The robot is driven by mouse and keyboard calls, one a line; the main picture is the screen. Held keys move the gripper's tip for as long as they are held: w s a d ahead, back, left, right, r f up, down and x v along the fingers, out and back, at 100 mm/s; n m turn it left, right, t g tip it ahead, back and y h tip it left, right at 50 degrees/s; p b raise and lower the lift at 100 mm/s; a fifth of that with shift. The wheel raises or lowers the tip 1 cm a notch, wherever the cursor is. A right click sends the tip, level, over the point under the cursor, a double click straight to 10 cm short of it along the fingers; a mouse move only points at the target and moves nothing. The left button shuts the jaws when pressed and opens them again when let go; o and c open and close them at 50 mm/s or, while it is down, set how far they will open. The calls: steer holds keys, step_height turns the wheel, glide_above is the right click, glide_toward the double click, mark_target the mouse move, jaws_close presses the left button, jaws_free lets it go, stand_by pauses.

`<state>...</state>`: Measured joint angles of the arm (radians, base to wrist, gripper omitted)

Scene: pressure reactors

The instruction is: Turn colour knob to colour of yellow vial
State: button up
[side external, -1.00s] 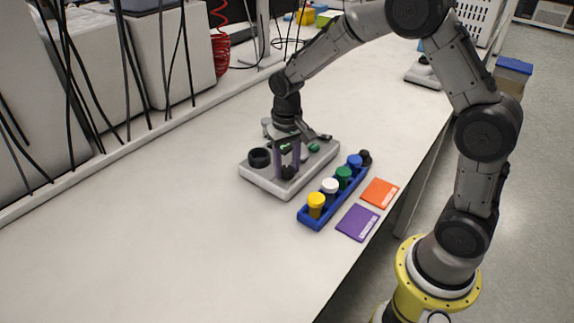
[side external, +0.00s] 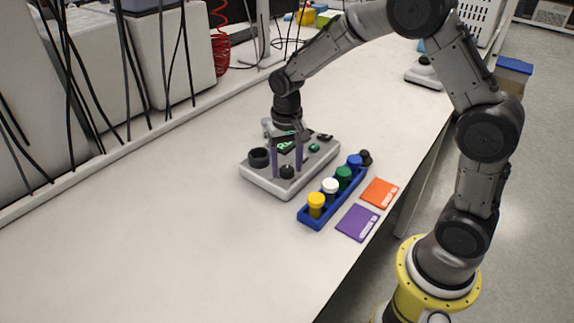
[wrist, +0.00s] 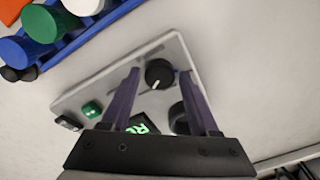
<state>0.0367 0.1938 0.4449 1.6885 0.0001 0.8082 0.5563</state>
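The colour knob (wrist: 159,73) is black and round with a white mark, on a light grey reactor base (wrist: 97,90); the knob also shows in the side view (side external: 287,172). My gripper (wrist: 160,75) is open, with its purple fingers on either side of the knob in the wrist view. In the side view my gripper (side external: 285,174) points down over the base. I cannot tell whether the fingers touch the knob. A small screen (wrist: 142,125) shows green letters beginning with R, partly hidden by my gripper. The yellow-capped vial (side external: 316,202) stands at the near end of the blue rack (side external: 310,225).
A green button (wrist: 92,109) and a black ring (side external: 259,158) are on the base. Purple (side external: 358,223) and orange (side external: 380,193) pads lie beside the rack.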

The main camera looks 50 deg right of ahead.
mark_target(287, 169)
steer(key=shift+o, duration=0.8)
steer(key=shift+f, duration=0.1)
step_height(287, 169, up, 14)
steer(key=shift+s, duration=0.1)
steer(key=s+a+r+n+t, duration=0.1)
steer(key=s+r+t, duration=0.2)
steer(key=s+r, duration=0.65)
steer(key=s+f+n+t, duration=0.1)
steer(key=s+f+n, duration=0.2)
steer(key=s, duration=0.4)
steer(key=s+f+n+t, duration=0.1)
steer(key=s+f+n, duration=0.1)
steer(key=s+f, duration=0.2)
steer(key=s, duration=0.3)
steer(key=shift+a+f+n+t, duration=0.25)
steer(key=shift+n+t, duration=0.05)
steer(key=shift+n, duration=0.1)
